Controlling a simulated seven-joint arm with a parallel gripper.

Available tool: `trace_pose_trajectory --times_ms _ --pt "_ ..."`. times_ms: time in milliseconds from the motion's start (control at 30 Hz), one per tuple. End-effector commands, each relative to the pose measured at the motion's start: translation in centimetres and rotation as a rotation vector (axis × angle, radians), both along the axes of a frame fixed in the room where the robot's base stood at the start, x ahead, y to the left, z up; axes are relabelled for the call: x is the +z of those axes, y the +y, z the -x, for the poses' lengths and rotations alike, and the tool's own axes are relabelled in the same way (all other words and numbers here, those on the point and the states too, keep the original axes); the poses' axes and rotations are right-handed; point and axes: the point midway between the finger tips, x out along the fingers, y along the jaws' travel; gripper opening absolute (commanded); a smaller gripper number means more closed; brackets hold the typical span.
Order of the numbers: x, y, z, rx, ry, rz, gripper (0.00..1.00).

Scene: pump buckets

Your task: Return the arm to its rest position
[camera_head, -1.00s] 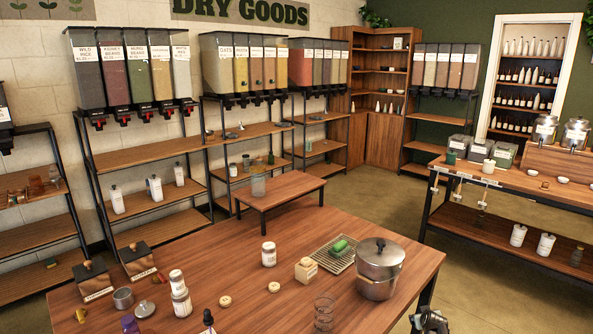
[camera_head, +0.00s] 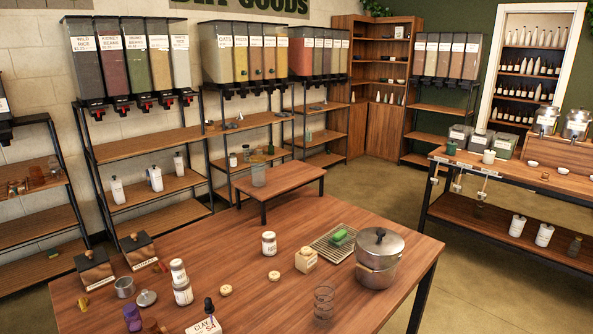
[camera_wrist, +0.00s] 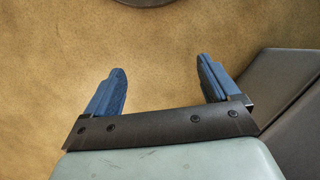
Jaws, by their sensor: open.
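My gripper (camera_wrist: 160,88) shows only in the wrist view. Its two blue fingers are spread apart with nothing between them, over a bare tan floor (camera_wrist: 170,50). The gripper is not in the head view, so its place relative to the wooden table (camera_head: 215,248) cannot be told from there.
A low bench (camera_head: 285,183) and dispenser shelves lie behind. Open floor (camera_head: 385,195) runs between the tables.

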Motion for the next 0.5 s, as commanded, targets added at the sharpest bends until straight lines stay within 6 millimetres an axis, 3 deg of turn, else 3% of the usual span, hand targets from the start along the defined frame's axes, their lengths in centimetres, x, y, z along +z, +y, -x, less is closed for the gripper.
trace_pose_trajectory --times_ms 33,200,300,500 --pt "0.5 0.7 3.2 0.003 0.063 0.008 0.89" --pt "1.4 1.6 9.8 0.001 0.219 0.042 0.89" --pt "1.8 1.8 12.0 0.0 0.272 0.059 0.89" --pt "1.8 1.8 12.0 0.0 0.272 0.059 0.89"
